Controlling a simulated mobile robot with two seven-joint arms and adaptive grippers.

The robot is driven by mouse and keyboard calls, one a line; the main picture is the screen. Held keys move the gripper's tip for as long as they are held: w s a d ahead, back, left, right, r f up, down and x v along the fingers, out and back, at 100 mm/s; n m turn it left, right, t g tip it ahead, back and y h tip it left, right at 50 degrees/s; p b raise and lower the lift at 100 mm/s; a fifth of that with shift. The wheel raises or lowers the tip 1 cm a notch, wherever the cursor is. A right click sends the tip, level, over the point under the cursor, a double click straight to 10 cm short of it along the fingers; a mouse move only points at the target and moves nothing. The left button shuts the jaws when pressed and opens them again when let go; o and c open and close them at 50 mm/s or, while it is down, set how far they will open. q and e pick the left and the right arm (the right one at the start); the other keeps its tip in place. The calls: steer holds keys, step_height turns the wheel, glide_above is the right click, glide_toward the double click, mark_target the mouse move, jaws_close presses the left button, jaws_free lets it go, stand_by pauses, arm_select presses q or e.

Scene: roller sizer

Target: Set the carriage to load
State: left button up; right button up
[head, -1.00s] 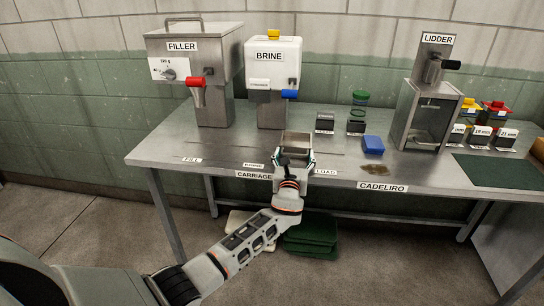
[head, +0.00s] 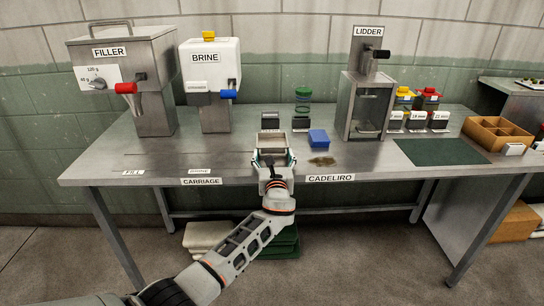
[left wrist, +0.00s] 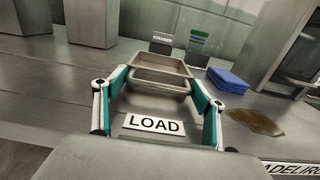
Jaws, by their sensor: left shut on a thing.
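The carriage (head: 271,139) is an open metal tray on the steel table's track. In the left wrist view the carriage (left wrist: 160,74) stands directly behind the LOAD label (left wrist: 155,124), lined up with it. My left gripper (head: 273,158) is shut on the carriage's near part. Its teal-lined fingers show to either side in the left wrist view; the exact contact is hidden. The arm covers the LOAD label in the head view. The FILL label (head: 134,173) and BRINE label (head: 199,171) lie further left. My right gripper is not in view.
The filler (head: 150,90) and brine dispenser (head: 212,70) stand back left. The lidder (head: 362,100) is further right.

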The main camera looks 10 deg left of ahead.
arm_select(q)
steer(key=o, duration=1.6)
steer(key=shift+d+r, duration=0.1)
steer(key=shift+d, duration=0.2)
steer(key=shift+c, duration=0.2)
steer(key=shift+d, duration=0.1)
steer(key=shift+s, duration=0.1)
steer(key=v, duration=1.1)
steer(key=shift+s, duration=0.35)
